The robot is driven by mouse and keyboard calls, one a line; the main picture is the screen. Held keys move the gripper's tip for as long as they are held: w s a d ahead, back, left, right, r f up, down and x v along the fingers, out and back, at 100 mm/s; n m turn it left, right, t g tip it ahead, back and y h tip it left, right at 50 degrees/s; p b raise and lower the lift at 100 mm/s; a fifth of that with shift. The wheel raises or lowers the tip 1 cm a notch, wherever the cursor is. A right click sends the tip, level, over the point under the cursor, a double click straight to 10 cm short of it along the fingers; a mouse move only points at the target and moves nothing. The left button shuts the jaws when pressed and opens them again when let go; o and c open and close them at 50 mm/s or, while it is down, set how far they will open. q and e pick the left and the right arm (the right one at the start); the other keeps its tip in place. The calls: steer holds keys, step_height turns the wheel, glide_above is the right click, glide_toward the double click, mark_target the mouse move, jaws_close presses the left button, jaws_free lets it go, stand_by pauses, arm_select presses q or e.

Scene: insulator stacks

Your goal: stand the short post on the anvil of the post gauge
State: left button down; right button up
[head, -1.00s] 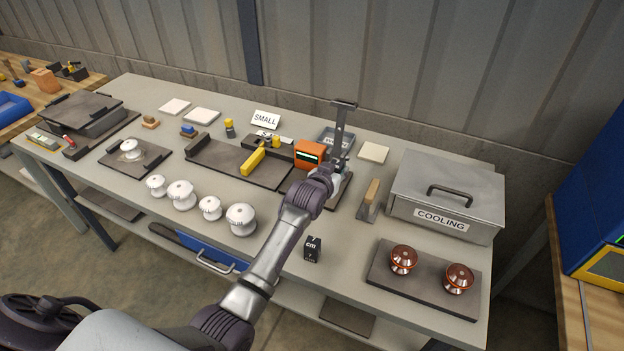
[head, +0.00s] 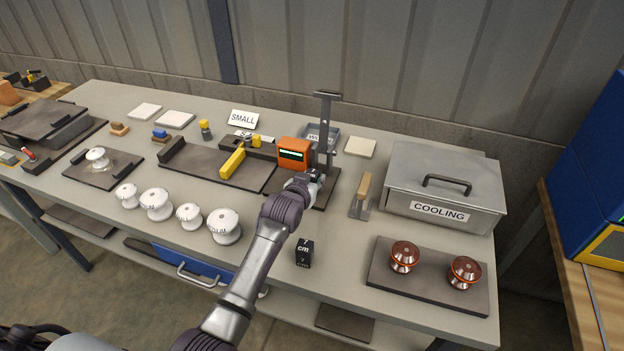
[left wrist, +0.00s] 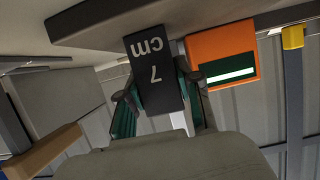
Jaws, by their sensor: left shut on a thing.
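My left gripper (head: 316,184) is at the post gauge (head: 326,130), low in front of its upright column and right of its orange display box (head: 294,153). The left wrist view is upside down. There the gripper (left wrist: 158,98) is shut on a black block marked "7 cm" (left wrist: 157,70), upright between the green-padded fingers. Its foot is close to the gauge's dark base (left wrist: 220,15); I cannot tell whether they touch. The orange box (left wrist: 222,65) is beside it. In the head view the hand hides the held block and the anvil. My right gripper is not in view.
Another black block marked "7 cm" (head: 304,252) stands on the bench in front. A trowel-like tool (head: 362,194) and the COOLING box (head: 445,190) are to the right. White insulators (head: 157,204) stand at left; two brown ones (head: 404,256) are on a front-right plate.

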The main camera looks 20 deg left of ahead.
arm_select(q)
steer(key=c, duration=0.8)
jaws_free()
steer(key=shift+f, duration=0.1)
steer(key=shift+o, duration=0.2)
steer(key=shift+r, duration=0.25)
steer(key=shift+s, duration=0.2)
steer(key=v, duration=1.1)
steer(key=shift+s+r, duration=0.2)
steer(key=shift+s, duration=0.05)
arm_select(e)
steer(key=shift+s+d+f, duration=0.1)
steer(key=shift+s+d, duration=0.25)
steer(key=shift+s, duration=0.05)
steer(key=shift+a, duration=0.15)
